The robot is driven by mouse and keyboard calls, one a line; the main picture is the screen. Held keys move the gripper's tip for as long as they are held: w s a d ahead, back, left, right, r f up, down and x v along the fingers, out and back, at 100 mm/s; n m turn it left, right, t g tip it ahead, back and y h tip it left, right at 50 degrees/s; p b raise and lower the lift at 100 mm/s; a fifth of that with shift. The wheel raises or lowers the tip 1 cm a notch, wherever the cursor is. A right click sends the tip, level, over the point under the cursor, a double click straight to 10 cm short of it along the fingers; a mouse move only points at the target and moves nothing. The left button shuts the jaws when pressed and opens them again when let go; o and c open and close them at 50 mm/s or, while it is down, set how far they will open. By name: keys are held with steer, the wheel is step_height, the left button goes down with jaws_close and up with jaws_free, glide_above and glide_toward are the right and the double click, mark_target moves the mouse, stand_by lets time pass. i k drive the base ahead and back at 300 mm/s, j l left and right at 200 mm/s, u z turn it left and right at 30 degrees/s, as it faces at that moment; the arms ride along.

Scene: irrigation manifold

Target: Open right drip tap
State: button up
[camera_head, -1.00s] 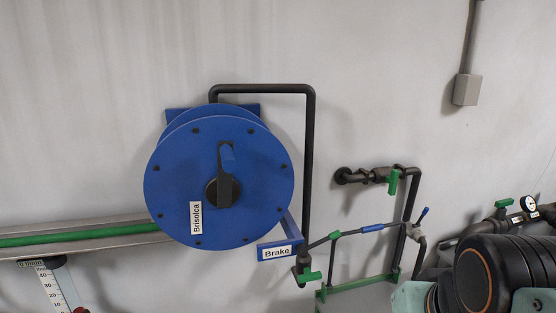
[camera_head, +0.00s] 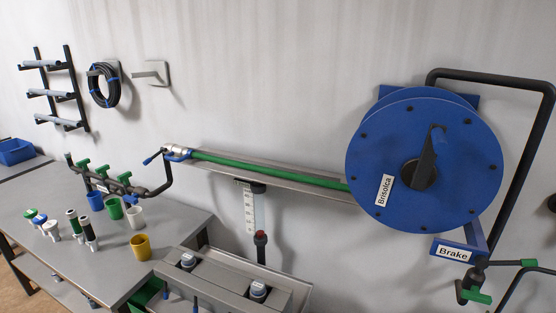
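A dark pipe manifold (camera_head: 152,191) stands at the back of the grey bench on the left. It carries three green tap handles in a row: a left one (camera_head: 82,163), a middle one (camera_head: 102,170) and a right one (camera_head: 124,177). They are small here, and I cannot tell whether each is open or closed. A blue cup (camera_head: 95,201), a green cup (camera_head: 114,208) and a white cup (camera_head: 135,217) stand below the manifold. My gripper is not in view.
A yellow cup (camera_head: 140,247) and several small fittings stand on the grey bench (camera_head: 178,223). A grey trough (camera_head: 225,290) adjoins its right side. A blue hose reel (camera_head: 395,150) is on the wall at right, with a green hose (camera_head: 270,170) running left.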

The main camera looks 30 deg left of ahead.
mark_target(123, 177)
steer(key=k+u, duration=0.1)
steer(key=u, duration=2.1)
steer(key=i+j, duration=0.1)
steer(key=j, duration=0.3)
steer(key=i+j, duration=0.15)
steer(key=j, duration=0.2)
steer(key=i+j, duration=0.1)
steer(key=j, duration=0.3)
steer(key=i+j, duration=0.15)
steer(key=j, duration=0.25)
steer(key=i+j+z, duration=0.1)
steer(key=i+j, duration=1.1)
steer(key=i+j+z, duration=0.15)
steer(key=i, duration=0.9)
